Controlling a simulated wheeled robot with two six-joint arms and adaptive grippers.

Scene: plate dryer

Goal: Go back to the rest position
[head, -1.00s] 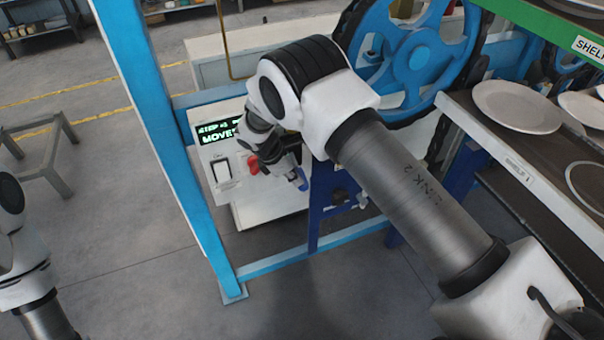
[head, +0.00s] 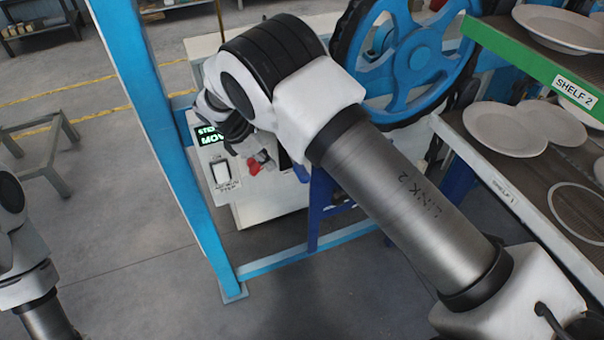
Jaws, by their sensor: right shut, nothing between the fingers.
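My right arm reaches in from the lower right across the dryer. My right gripper (head: 236,132) is small and dark, partly hidden behind its own wrist. It is shut and empty, in front of the upper part of the white control panel (head: 222,200) and apart from the red switch (head: 261,162). The panel has a lit green display (head: 208,136), partly covered by the gripper, and a white rocker switch (head: 221,172). My left arm shows at the left edge, with its gripper out of view.
A blue post (head: 150,120) stands left of the panel. The large blue wheel (head: 415,60) is behind my right arm. Shelf 1 (head: 480,165) and green-edged shelf 2 (head: 520,62) hold white plates (head: 505,128) at the right. Floor at the lower left is clear.

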